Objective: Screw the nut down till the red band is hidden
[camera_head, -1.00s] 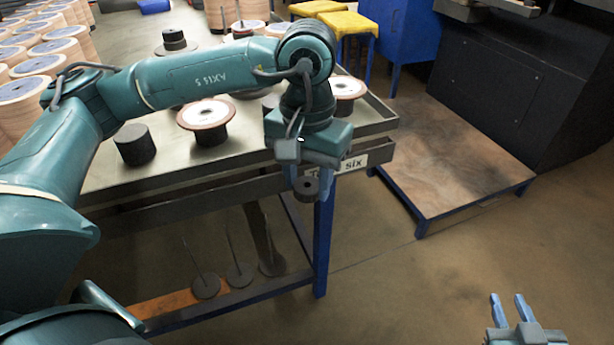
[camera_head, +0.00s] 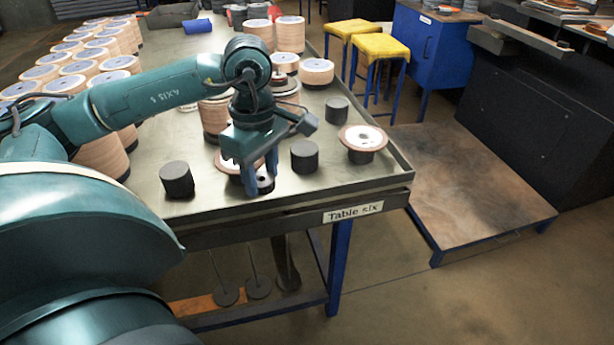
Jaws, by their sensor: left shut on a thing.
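My left gripper (camera_head: 261,185) points down over the near edge of the table (camera_head: 225,208). It is shut on a dark round nut (camera_head: 265,182), seen small between the fingers. A flap disc (camera_head: 228,164) with a pale top is right behind and beside the fingers, largely covered by them. I cannot tell whether the nut touches it. A stack of discs (camera_head: 287,88) shows behind my wrist, partly hidden by it. No red band can be made out clearly. My right gripper is not in view.
Dark cylinders (camera_head: 177,180), (camera_head: 304,156) and (camera_head: 337,110) stand around the gripper. Another flap disc (camera_head: 362,140) is near the right edge. Tall disc stacks (camera_head: 100,155) fill the left side. Yellow-topped stools (camera_head: 380,50) stand behind the table.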

